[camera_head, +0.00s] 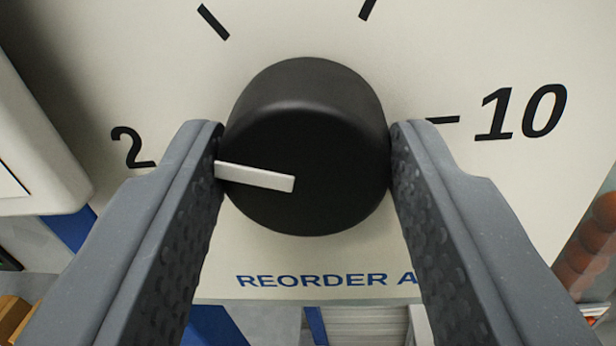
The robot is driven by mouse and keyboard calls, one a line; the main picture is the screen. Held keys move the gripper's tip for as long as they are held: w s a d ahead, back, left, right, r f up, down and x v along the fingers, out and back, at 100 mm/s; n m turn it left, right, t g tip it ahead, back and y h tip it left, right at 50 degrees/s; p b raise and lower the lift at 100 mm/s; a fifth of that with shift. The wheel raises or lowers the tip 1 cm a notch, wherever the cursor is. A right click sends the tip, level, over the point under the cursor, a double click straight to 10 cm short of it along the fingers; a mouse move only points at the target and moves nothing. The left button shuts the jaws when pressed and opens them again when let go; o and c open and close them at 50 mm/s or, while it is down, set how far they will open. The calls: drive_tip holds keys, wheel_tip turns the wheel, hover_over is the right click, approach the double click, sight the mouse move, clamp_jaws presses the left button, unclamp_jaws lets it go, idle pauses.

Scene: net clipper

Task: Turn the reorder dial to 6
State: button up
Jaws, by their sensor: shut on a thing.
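The reorder dial (318,130) is a round black knob in the middle of the view, on a cream panel (520,50). Its white pointer (255,177) points left, just below the printed "2" (132,147). A "10" (520,112) with a tick is printed to the right, and two more ticks show above the knob. The "REORDER A" label (325,280) is below it, partly hidden by the right finger. My gripper (307,150) is shut on the knob, one finger against each side. The number 6 is not in view.
A white rounded housing (35,130) stands at the left beside the panel. A clear container with orange-red round things (590,240) is at the right edge. Below the panel, blue and white items and a brown box (12,318) show partly.

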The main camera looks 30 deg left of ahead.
drive_tip(key=m+p, duration=0.1)
drive_tip(key=m, duration=0.4)
drive_tip(key=shift+f+m, duration=0.1)
drive_tip(key=shift+m, duration=0.3)
drive_tip(key=m+p, duration=0.1)
drive_tip(key=m, duration=0.1)
drive_tip(key=m+p, duration=0.1)
drive_tip(key=m, duration=0.1)
drive_tip(key=shift+a+f+m+t, duration=0.1)
drive_tip(key=shift+f+m+t, duration=0.1)
drive_tip(key=shift+m+t, duration=0.15)
drive_tip(key=m+h+p, duration=0.1)
drive_tip(key=m, duration=0.6)
drive_tip(key=m+p, duration=0.1)
drive_tip(key=m, duration=0.2)
drive_tip(key=shift+f+m+h, duration=0.2)
drive_tip(key=shift+m+h, duration=0.15)
drive_tip(key=shift+h, duration=0.05)
drive_tip(key=o, duration=1)
drive_tip(key=shift+r, duration=0.1)
drive_tip(key=shift+s, duration=0.15)
